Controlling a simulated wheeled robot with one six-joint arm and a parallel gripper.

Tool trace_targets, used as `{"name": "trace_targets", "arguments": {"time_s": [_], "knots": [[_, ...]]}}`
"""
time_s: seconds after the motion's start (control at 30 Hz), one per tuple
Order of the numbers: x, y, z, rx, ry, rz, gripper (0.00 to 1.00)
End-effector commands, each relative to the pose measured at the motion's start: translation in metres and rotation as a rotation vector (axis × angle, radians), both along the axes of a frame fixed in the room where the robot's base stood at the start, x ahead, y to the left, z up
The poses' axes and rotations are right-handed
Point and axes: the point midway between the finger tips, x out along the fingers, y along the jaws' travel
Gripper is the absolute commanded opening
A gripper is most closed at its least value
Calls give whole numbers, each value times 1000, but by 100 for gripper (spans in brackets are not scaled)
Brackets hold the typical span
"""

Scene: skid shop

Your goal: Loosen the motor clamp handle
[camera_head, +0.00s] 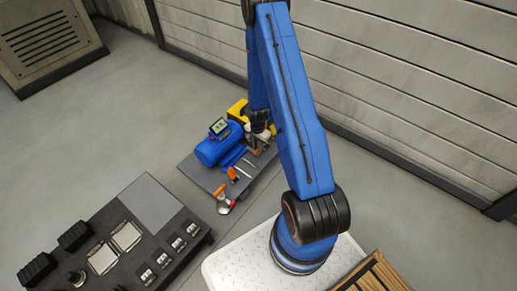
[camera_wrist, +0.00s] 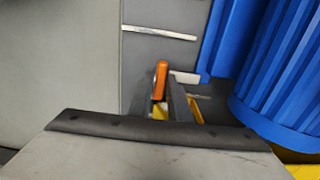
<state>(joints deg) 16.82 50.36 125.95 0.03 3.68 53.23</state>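An orange handle (camera_wrist: 160,80) stands up in the middle of the wrist view, on the grey skid beside the blue ribbed motor (camera_wrist: 285,75). The two dark fingers of my gripper (camera_wrist: 162,90) reach to it, one on each side. I cannot tell whether they press on it or leave a small gap. In the head view the blue motor (camera_head: 211,151) lies on the skid (camera_head: 207,178), and my gripper (camera_head: 258,138) is down at the skid's right side, partly hidden by my arm. The handle is hard to make out there.
A gauge with a lit display (camera_head: 218,127) stands by the motor. A yellow part (camera_head: 237,110) is behind it. Another orange lever (camera_head: 221,189) is at the skid's near edge. Grey floor lies around.

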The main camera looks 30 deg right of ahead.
Motion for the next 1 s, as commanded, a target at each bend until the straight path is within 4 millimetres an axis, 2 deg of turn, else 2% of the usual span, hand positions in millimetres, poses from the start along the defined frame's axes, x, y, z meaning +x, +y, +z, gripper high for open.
{"name": "trace_targets", "arguments": {"time_s": [0.13,0.43,0.8,1.0], "knots": [[0,0,0,0,0,19,0],[0,0,0,0,0,234,0],[0,0,0,0,0,266,0],[0,0,0,0,0,422,0]]}}
